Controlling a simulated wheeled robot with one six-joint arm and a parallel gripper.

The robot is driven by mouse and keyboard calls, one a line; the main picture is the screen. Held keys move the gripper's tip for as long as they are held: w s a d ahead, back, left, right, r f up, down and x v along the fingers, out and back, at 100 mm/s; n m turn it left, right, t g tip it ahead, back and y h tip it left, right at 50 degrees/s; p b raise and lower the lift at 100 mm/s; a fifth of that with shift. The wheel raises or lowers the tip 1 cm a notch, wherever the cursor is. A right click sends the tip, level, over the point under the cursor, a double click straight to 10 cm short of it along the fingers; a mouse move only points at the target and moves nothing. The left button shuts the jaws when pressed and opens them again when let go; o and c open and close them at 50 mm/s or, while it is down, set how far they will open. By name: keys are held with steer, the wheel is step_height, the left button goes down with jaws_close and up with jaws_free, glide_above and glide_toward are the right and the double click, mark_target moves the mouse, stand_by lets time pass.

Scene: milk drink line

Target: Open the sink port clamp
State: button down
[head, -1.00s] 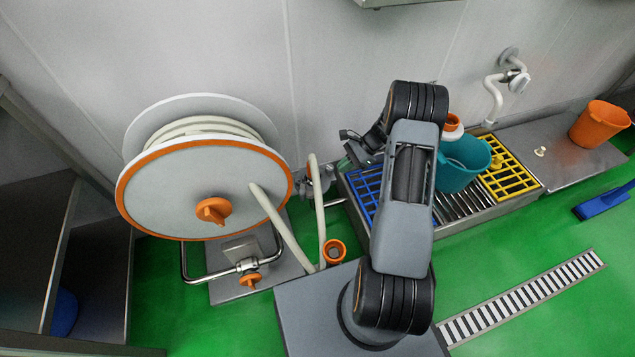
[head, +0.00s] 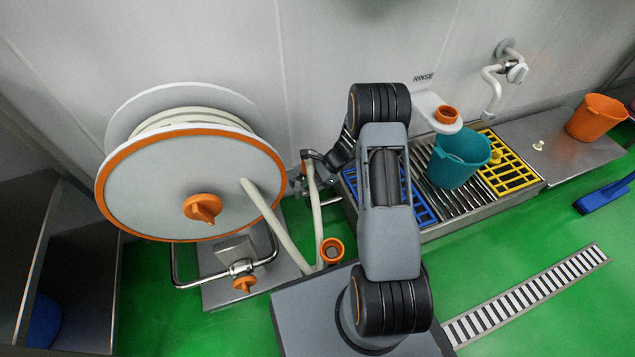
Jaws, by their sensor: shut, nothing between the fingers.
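A small grey fitting with an orange-red part (head: 305,155) sits low at the wall, between the hose reel and the sink. It looks like the sink port clamp, but it is small and partly covered, so I cannot tell whether it is open or shut. My gripper (head: 318,162) is shut and empty, just right of this fitting. It points left and overlaps the fitting in the picture; I cannot tell whether they touch. My arm hides part of the sink's left side.
The hose reel (head: 190,190) stands at left, its pale hose (head: 265,220) hanging beside the fitting. An orange-rimmed cup (head: 332,250) is below. The sink has blue (head: 422,208) and yellow (head: 508,175) grates and a teal bucket (head: 455,170).

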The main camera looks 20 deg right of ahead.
steer(key=shift+a, duration=0.3)
steer(key=shift+a+m+t, duration=0.1)
steer(key=shift+m+t, duration=0.2)
steer(key=shift+s+a+m+t+p, duration=0.3)
steer(key=shift+a+m+t, duration=0.65)
steer(key=shift+m, duration=0.25)
steer(key=shift+a, duration=0.9)
steer(key=shift+s+d, duration=0.15)
steer(key=shift+d, duration=0.25)
steer(key=p, duration=0.5)
glide_toward(297, 190)
steer(key=s, duration=0.1)
steer(key=s+d, duration=0.1)
steer(key=s, duration=0.1)
steer(key=s+d+r, duration=0.1)
steer(key=shift+s+d, duration=0.15)
steer(key=shift+s, duration=0.05)
